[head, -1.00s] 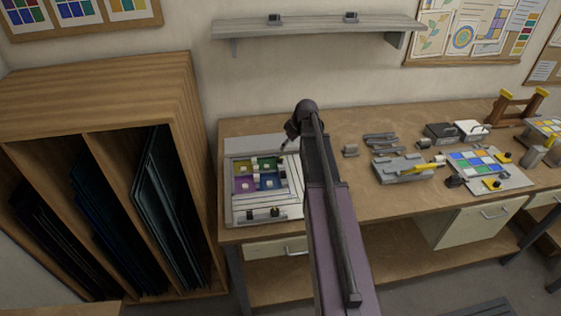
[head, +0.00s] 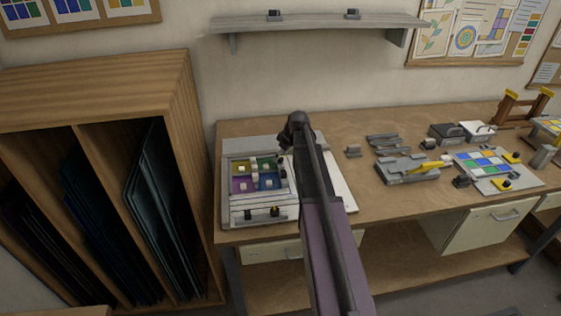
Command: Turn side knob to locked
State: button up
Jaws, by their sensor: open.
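A white fixture (head: 228,206) with coloured glass panes (head: 243,184) lies at the left end of the workbench. Two dark knobs, a left one (head: 249,214) and a right one (head: 276,211), sit on its front strip. A small dark part (head: 282,160) stands at its right side; I cannot tell whether it is the side knob, or its setting. My gripper (head: 284,146) is open above the fixture's back right side, partly hidden by my arm. Contact is not visible. A flat white panel (head: 342,187) shows to the right of my arm.
The workbench (head: 385,208) has clear wood right of the panel. Grey tools (head: 383,140), a grey fixture with a yellow handle (head: 408,169) and a coloured tile board (head: 482,165) lie further right. A wooden rack (head: 185,110) stands left; a shelf (head: 310,27) hangs above.

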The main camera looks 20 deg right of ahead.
jog(key=shift+w+a+f+b, duration=0.1)
jog(key=shift+w+f+b, duration=0.15)
jog(key=shift+f+b, duration=0.35)
jog(key=shift+f, duration=0.1)
jog(key=shift+c, duration=0.2)
